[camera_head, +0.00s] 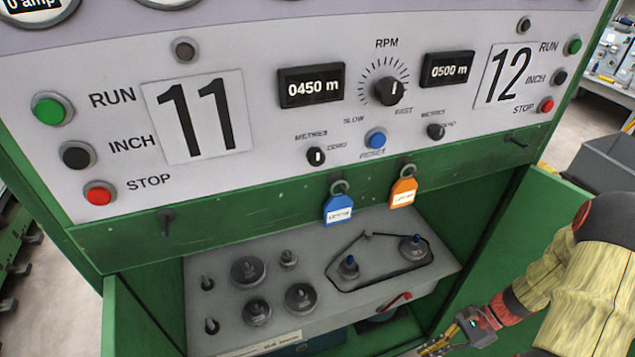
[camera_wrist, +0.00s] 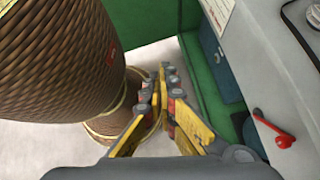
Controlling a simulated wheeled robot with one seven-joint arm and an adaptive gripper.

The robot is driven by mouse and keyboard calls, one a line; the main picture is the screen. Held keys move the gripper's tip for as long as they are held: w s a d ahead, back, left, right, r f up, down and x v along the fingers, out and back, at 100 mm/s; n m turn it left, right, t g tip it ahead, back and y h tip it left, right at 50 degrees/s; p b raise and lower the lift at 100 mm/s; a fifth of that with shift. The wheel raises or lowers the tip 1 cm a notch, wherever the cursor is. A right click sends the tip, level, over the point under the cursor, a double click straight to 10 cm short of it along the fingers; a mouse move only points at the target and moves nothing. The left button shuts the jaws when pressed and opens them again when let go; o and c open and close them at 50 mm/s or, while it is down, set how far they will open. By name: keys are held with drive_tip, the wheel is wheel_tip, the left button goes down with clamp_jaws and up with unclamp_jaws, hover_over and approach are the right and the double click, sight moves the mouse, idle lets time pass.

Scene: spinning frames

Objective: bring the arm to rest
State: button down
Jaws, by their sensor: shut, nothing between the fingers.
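My gripper (camera_wrist: 162,80) is shut and empty in the wrist view, its yellow and grey fingers together at the tips. In the head view my gripper (camera_head: 430,350) is at the bottom edge, right of centre, partly cut off. My arm comes in from the right with a yellow sleeve. The gripper is low, by the open lower compartment of the green cabinet (camera_head: 290,235). In the wrist view a large brown wound spool (camera_wrist: 65,60) stands close to the left of the fingers. I cannot tell whether they touch.
The grey panel (camera_head: 260,110) has buttons, dials and displays. Blue (camera_head: 338,208) and orange (camera_head: 403,192) tags hang below it. A grey shelf (camera_head: 225,340) carries several round weights. A red lever (camera_wrist: 285,140) sticks out near the gripper's right. Pale floor (camera_wrist: 160,53) shows beyond the fingers.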

wheel_tip(320, 180, up, 19)
drive_tip(key=s+a+n+t+h, duration=0.1)
drive_tip(key=s+a+n+h, duration=0.1)
drive_tip(key=n+h, duration=0.75)
drive_tip(key=s+a+r+n+t, duration=0.1)
drive_tip(key=a+r+n+t, duration=0.2)
drive_tip(key=r, duration=0.5)
drive_tip(key=s+a+r+n+t, duration=0.1)
drive_tip(key=a+r+n+t, duration=0.2)
drive_tip(key=a+r, duration=0.3)
wheel_tip(320, 180, up, 2)
drive_tip(key=shift+s+a+r+n+t, duration=0.15)
drive_tip(key=shift+s+a+n+t, duration=0.15)
drive_tip(key=shift+n, duration=0.35)
drive_tip(key=c, duration=2.6)
unclamp_jaws()
